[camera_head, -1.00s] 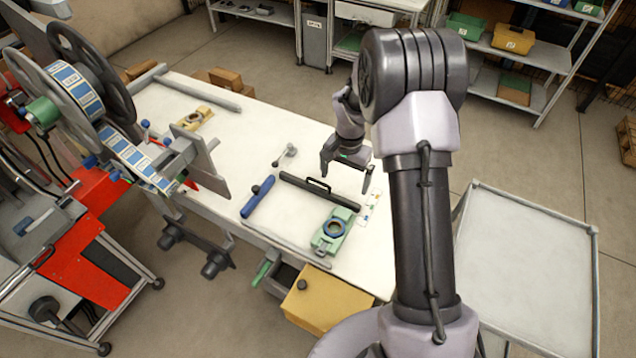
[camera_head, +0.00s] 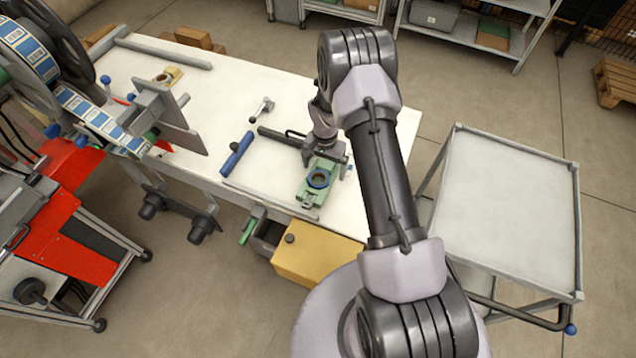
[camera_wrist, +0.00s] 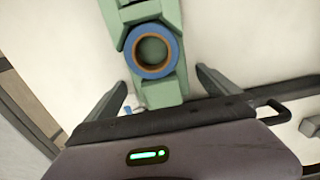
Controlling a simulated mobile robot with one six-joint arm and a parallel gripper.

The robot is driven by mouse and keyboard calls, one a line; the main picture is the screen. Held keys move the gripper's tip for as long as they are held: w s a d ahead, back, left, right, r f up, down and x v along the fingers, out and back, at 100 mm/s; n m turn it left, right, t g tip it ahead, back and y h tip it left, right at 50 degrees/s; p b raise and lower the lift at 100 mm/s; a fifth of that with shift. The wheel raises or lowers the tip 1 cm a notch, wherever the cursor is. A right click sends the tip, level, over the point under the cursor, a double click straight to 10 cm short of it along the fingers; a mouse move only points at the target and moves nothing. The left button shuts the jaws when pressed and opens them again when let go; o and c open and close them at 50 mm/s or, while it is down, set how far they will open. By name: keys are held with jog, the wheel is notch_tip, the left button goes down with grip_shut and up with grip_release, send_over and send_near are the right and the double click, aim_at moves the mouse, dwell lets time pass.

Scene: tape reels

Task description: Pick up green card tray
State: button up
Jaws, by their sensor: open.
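The green card tray (camera_head: 310,192) lies on the white table near its front edge, with a blue ring (camera_head: 318,178) on it. In the wrist view the green tray (camera_wrist: 167,92) runs from the top edge down between my fingers, and the blue ring (camera_wrist: 176,62) shows a brown inner rim. My gripper (camera_wrist: 160,88) is open, with one finger on each side of the tray's near end and gaps between. In the head view my gripper (camera_head: 325,162) is low over the far end of the tray. I cannot tell whether it touches the tray.
A blue cylinder (camera_head: 237,155) lies to the left. A yellow box (camera_head: 315,257) is below the table's front edge. A grey-topped cart (camera_head: 510,205) stands at right.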

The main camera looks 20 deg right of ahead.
jog(key=shift+r, duration=0.15)
jog(key=c, duration=1.6)
jog(key=shift+r, duration=0.1)
